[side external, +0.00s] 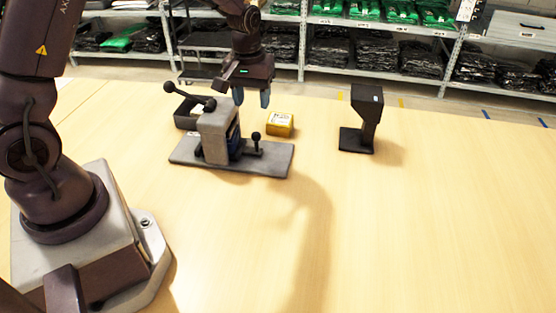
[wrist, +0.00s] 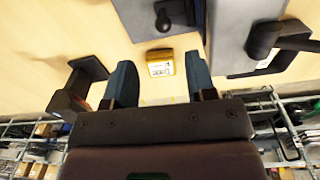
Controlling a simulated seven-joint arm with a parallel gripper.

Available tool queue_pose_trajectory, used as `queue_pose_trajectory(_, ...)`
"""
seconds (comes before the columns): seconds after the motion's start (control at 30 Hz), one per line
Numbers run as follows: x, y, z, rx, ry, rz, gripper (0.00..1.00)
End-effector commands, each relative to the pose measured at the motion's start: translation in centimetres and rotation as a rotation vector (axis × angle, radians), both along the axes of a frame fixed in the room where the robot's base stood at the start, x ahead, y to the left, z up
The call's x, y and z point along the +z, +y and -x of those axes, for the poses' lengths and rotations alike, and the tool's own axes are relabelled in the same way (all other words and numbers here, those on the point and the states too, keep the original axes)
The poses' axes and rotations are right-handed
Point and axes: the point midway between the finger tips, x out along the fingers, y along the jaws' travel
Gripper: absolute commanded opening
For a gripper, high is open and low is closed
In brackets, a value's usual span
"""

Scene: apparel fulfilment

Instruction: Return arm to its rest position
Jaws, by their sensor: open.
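My gripper (side external: 251,98) is open and empty, held in the air above the table behind the grey press-like device. In the wrist view its two blue fingers (wrist: 160,84) stand wide apart. My arm reaches in from the left and its upper part leaves the picture at the top. The grey device (side external: 217,128) has a lever with a black ball and stands on a flat grey plate. It also shows at the upper right of the wrist view (wrist: 232,38).
A small yellow box (side external: 280,125) lies behind the plate. A dark open bin (side external: 187,113) stands behind the device. A black stand (side external: 368,115) rises to the right. Shelves (side external: 372,26) of packed garments line the back. The table's front and right are clear.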

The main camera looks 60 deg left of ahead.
Motion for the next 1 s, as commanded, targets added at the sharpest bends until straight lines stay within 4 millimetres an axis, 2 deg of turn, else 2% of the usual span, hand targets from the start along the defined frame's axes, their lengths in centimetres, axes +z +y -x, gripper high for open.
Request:
queue_pose_trajectory(0.03,2.3,-0.8,0.4,-0.038,-0.033,-0.006,0.51)
queue_pose_trajectory(0.2,9.1,-3.6,3.5,-0.192,-0.129,-0.029,0.51)
queue_pose_trajectory(0.3,12.3,-5.2,5.9,-0.283,-0.184,-0.047,0.51)
queue_pose_trajectory(0.5,16.7,-7.7,11.7,-0.464,-0.290,-0.096,0.51)
queue_pose_trajectory(0.6,17.8,-8.7,14.5,-0.547,-0.340,-0.125,0.51)
queue_pose_trajectory(0.73,18.5,-9.5,17.4,-0.632,-0.389,-0.158,0.51)
queue_pose_trajectory(0.83,18.5,-9.8,18.8,-0.673,-0.411,-0.176,0.51)
queue_pose_trajectory(1.0,18.5,-9.9,19.6,-0.700,-0.426,-0.187,0.51)
